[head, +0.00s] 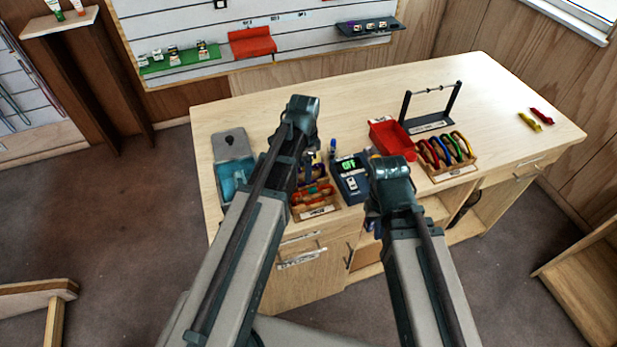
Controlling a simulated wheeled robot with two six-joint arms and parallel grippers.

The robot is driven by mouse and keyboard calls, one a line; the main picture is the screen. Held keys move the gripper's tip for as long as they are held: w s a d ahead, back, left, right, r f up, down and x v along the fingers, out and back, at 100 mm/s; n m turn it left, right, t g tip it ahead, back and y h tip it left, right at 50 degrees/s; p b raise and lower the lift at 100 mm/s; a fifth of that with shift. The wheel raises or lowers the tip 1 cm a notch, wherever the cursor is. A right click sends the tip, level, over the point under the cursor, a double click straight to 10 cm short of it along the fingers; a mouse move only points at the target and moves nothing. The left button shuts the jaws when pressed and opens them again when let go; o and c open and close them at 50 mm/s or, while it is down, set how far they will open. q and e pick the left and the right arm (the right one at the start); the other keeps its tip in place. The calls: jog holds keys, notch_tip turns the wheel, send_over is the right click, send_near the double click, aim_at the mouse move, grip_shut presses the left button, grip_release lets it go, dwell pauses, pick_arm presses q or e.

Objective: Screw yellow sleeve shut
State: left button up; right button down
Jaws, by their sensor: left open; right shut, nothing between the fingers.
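A wooden rack (450,172) on the right half of the bench holds several upright carabiners, among them a yellow one (460,143). Another yellow item (529,122) lies flat near the bench's right end. I cannot make out a sleeve on either at this size. My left gripper (309,165) is open above a wooden tray, left of the rack, and its arm partly hides the tray. My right gripper (371,218) is shut and empty near the bench's front edge, largely hidden by its own wrist. Neither gripper touches the rack.
The wooden tray (316,212) holds several coloured carabiners. A blue device with a green display (349,165) stands between my grippers. A red bin (391,139), a black bar stand (432,127) and an open grey-teal box (232,170) are also on the bench. The back is clear.

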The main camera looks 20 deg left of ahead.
pick_arm(q)
jog(key=shift+w+a, duration=0.35)
jog(key=shift+w, duration=0.2)
jog(key=shift+r, duration=0.1)
jog(key=shift+r+p, duration=1.3)
jog(key=shift+p, duration=0.15)
jog(key=shift+s, duration=0.15)
jog(key=shift+s+d, duration=0.45)
jog(key=shift+s, duration=0.05)
jog(key=shift+f, duration=0.15)
notch_tip(320, 180, down, 3)
jog(key=b, duration=0.3)
jog(key=shift+a, duration=0.1)
jog(key=shift+r, duration=0.2)
